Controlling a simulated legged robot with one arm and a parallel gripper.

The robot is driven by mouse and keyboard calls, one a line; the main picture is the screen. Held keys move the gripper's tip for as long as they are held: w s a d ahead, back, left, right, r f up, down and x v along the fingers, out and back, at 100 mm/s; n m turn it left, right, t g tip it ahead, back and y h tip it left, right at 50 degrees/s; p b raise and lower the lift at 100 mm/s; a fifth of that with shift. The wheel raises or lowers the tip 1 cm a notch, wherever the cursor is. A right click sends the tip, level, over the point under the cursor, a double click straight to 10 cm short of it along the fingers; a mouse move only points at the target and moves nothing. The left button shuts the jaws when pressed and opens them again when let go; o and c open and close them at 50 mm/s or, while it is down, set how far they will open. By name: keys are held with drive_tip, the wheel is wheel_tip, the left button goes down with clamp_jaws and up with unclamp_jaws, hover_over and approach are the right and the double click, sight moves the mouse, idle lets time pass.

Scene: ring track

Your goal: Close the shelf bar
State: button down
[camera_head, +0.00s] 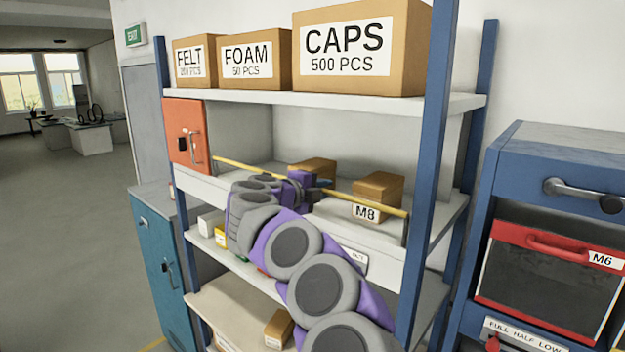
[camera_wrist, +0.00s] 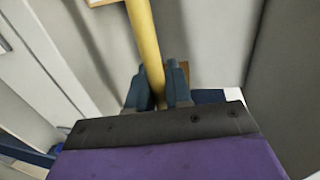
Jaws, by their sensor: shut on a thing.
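The yellow shelf bar (camera_head: 365,203) runs across the front of the middle shelf in the head view, from near the red box at the left to the right blue post. Its left end looks higher than its right end. My gripper (camera_head: 318,186) is at the bar's middle, at the end of my purple and grey arm. In the wrist view the bar (camera_wrist: 146,45) passes between the two dark blue fingers of my gripper (camera_wrist: 160,82), which are shut on it. My arm hides part of the shelf below the bar.
Behind the bar stand two cardboard boxes, one marked M8 (camera_head: 378,190). A red box (camera_head: 186,133) with a handle is at the shelf's left. Boxes marked CAPS (camera_head: 360,50), FOAM and FELT stand on top. A blue cabinet (camera_head: 560,230) stands at the right.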

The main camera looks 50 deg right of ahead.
drive_tip(key=shift+f, duration=0.2)
idle(0.3)
drive_tip(key=c, duration=1.3)
unclamp_jaws()
drive_tip(key=shift+d, duration=0.1)
drive_tip(key=shift+c, duration=0.2)
drive_tip(key=shift+o, duration=1.1)
drive_tip(key=shift+d, duration=0.25)
drive_tip(key=b+v, duration=0.2)
drive_tip(key=v, duration=1.5)
drive_tip(key=shift+a+r, duration=0.2)
drive_tip(key=shift+d, duration=0.1)
